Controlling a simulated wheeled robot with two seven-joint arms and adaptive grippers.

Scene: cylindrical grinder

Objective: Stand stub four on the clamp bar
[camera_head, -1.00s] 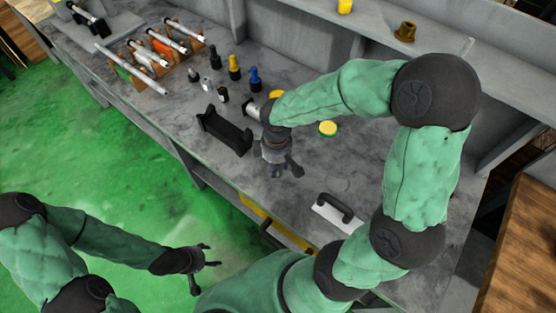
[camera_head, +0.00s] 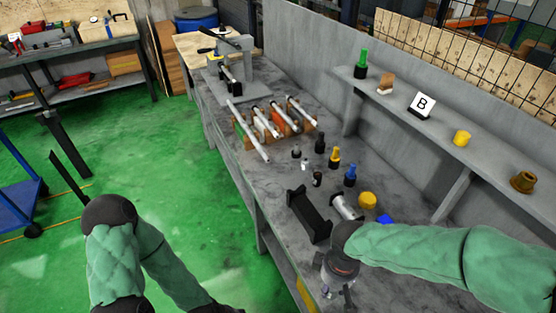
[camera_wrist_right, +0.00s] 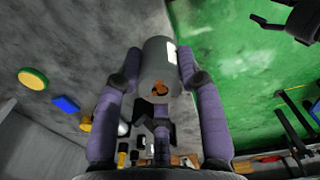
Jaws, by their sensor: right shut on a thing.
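My right gripper (camera_wrist_right: 158,82) is shut on a grey cylindrical stub (camera_wrist_right: 157,62) with a white label and an orange-brown centre on its end. No number is readable on it. In the head view my right gripper (camera_head: 343,294) is over the front of the bench, near the black cradle (camera_head: 309,215); the stub is hard to make out there. My left gripper (camera_wrist_right: 268,10) shows at the top right of the right wrist view, empty with its fingers apart over the green floor. I cannot tell for sure which part is the clamp bar.
Silver rods (camera_head: 247,132) lie on wooden racks. Several small bottles (camera_head: 334,157), a silver cylinder (camera_head: 347,207) and a yellow disc (camera_head: 367,200) stand near the cradle. A lever fixture (camera_head: 232,62) is at the bench's far end. A shelf (camera_head: 400,112) runs along the right.

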